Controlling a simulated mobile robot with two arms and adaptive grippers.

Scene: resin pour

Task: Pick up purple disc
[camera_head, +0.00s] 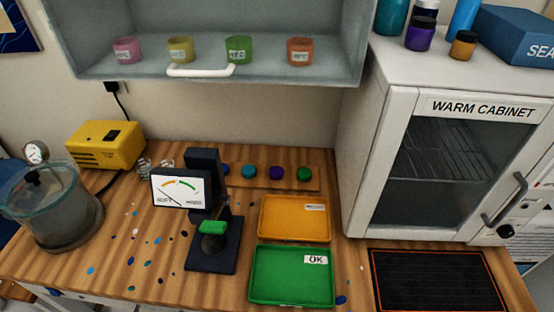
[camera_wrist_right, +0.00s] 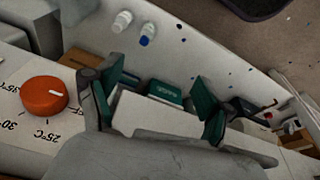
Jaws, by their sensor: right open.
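The purple disc (camera_head: 276,172) sits in a row of coloured discs on a wooden strip at the back of the bench. A blue disc (camera_head: 249,171) is to its left and a green disc (camera_head: 304,174) to its right. Neither gripper shows in the head view. My right gripper (camera_wrist_right: 158,100) shows in the right wrist view with its teal-padded fingers spread apart. Nothing is held between them; a white and a teal item show beyond. The purple disc cannot be made out in that view.
A meter stand (camera_head: 211,258) is in front of the strip's left end. An orange tray (camera_head: 263,218) and a green tray (camera_head: 255,290) lie in front of the discs. A wall cabinet (camera_head: 210,85) overhangs behind; the warm cabinet (camera_head: 400,120) stands right. Paint spots mark the bench's left.

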